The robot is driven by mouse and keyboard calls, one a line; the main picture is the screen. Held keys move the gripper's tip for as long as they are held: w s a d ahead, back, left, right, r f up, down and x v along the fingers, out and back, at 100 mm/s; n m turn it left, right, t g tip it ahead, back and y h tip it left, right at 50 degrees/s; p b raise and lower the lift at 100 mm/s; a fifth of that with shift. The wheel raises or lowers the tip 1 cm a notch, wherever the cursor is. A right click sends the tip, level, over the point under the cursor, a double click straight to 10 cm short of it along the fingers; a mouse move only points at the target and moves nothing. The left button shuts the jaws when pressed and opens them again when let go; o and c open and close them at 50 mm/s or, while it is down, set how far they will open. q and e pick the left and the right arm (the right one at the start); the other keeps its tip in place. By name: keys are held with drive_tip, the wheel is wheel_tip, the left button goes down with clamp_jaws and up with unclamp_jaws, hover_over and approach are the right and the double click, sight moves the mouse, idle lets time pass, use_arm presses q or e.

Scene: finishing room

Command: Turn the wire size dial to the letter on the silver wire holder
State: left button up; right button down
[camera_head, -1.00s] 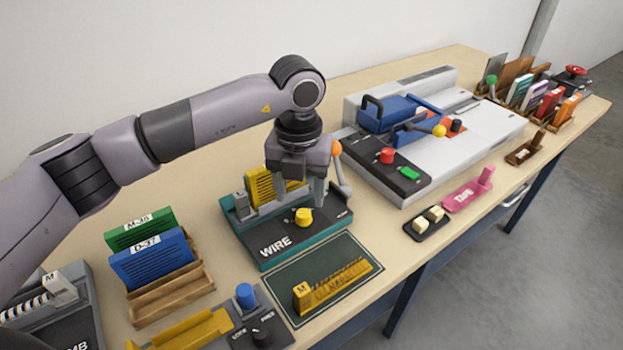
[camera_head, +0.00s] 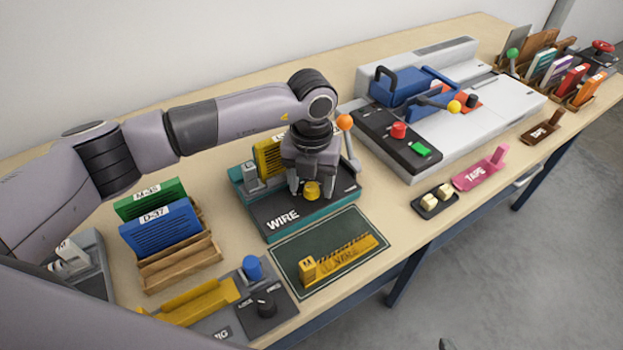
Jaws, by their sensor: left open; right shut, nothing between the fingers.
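The wire machine (camera_head: 268,232), a dark panel on a teal base marked WIRE, stands mid-table. Its yellow dial (camera_head: 312,193) sits between the fingers of my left gripper (camera_head: 311,186), which is open and pointing down; I cannot tell whether they touch it. The dial's letters are not readable. A small grey block (camera_head: 250,176) with an unclear mark stands at the machine's back left. A yellow holder (camera_head: 338,260) marked M lies on the dark green mat (camera_head: 290,289) in front. I cannot identify a silver holder for certain. Only a dark tip of my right gripper (camera_head: 445,344) shows, shut, at the bottom edge.
An orange-knobbed lever (camera_head: 345,122) stands right of the dial. The white and blue machine (camera_head: 455,135) is further right. Green (camera_head: 150,198) and blue (camera_head: 160,228) sample racks stand left.

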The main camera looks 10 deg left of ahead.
use_arm(q)
drive_tip(key=shift+c, duration=0.2)
drive_tip(key=c, duration=1)
